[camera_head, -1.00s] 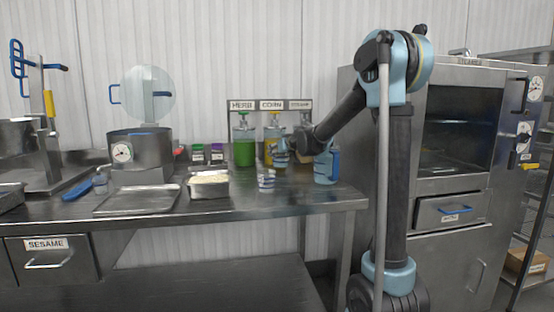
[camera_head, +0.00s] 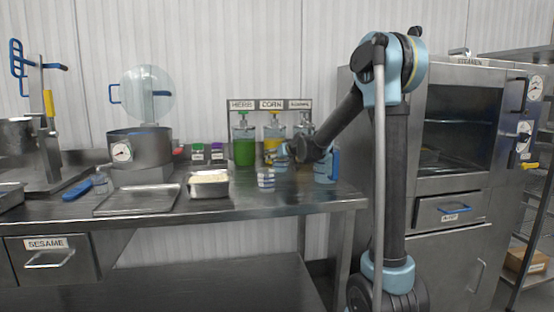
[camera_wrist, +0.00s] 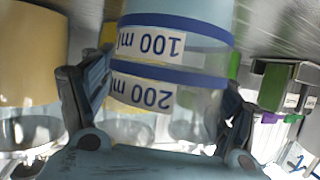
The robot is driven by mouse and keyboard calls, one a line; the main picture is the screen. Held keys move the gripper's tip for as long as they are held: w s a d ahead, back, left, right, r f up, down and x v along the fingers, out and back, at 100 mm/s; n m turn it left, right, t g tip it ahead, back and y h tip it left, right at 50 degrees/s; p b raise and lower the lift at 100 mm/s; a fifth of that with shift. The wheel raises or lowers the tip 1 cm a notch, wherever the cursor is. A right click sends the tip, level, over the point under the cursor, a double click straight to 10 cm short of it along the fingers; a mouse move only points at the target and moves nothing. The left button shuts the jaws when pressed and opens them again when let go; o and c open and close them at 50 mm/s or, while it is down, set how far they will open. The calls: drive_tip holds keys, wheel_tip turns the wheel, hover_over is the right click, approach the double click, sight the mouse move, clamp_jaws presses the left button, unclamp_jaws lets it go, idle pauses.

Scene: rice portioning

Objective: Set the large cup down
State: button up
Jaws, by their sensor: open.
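The large cup (camera_wrist: 205,75) is clear, with blue bands and "100 ml" and "200 ml" labels, and fills the middle of the wrist view. In the head view it (camera_head: 281,164) is small and partly hidden by my gripper (camera_head: 290,151), at counter height in front of the dispensers. In the wrist view, the fingers of my gripper (camera_wrist: 168,92) are open, one on each side of the cup. Whether a finger still touches it, I cannot tell. The cup's base is not clear to see.
A small striped cup (camera_head: 266,181) stands nearer the counter's front edge. A blue-handled jug (camera_head: 324,167) is right of my gripper. Green (camera_head: 244,150) and yellow (camera_head: 271,143) dispensers stand behind. A rice pan (camera_head: 208,189) and a flat tray (camera_head: 137,201) are to the left.

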drive_tip(key=shift+r, duration=0.1)
drive_tip(key=v, duration=1.2)
